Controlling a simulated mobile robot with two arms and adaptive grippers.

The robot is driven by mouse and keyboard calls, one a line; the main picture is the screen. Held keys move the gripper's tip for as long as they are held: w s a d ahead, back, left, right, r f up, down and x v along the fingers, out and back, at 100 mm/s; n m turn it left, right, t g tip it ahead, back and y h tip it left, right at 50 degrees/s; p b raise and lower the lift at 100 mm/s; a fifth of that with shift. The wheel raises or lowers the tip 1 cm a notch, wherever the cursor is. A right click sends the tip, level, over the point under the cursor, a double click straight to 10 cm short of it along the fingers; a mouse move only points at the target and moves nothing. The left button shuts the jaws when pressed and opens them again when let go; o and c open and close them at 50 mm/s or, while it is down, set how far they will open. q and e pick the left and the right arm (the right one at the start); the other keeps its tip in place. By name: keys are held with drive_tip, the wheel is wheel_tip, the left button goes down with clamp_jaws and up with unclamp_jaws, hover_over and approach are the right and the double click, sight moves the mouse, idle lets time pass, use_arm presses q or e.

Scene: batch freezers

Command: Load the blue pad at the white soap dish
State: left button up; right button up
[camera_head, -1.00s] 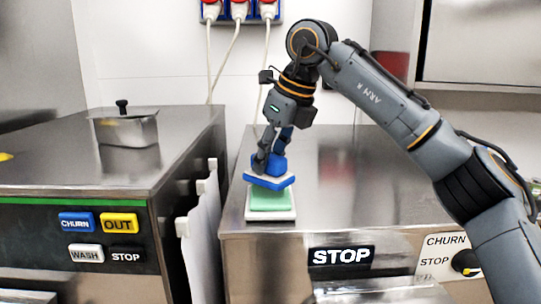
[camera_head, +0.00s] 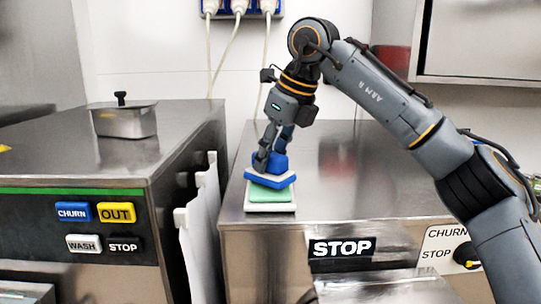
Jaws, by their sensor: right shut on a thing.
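The blue pad (camera_head: 270,178) has a white underside and a raised blue grip on top. My right gripper (camera_head: 273,158) is shut on that grip from above. The pad is slightly tilted and sits over the green top of the white soap dish (camera_head: 270,208). The pad hides the back of the dish, and I cannot tell whether the two touch. The dish lies near the front left edge of the right-hand steel machine top. My left gripper is not in view.
The right steel top (camera_head: 350,190) is mostly clear. A steel container with a black-knobbed lid (camera_head: 125,120) stands on the left machine (camera_head: 60,150). A gap with white panels (camera_head: 200,225) separates the machines. Cables (camera_head: 268,60) hang from wall sockets behind.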

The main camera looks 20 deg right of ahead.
drive_tip(key=shift+f+b, duration=0.35)
drive_tip(key=shift+f, duration=0.15)
drive_tip(key=shift+f, duration=0.1)
idle(1.1)
wheel_tip(320, 180, up, 7)
drive_tip(key=p, duration=0.6)
drive_tip(key=shift+p, duration=0.4)
idle(0.5)
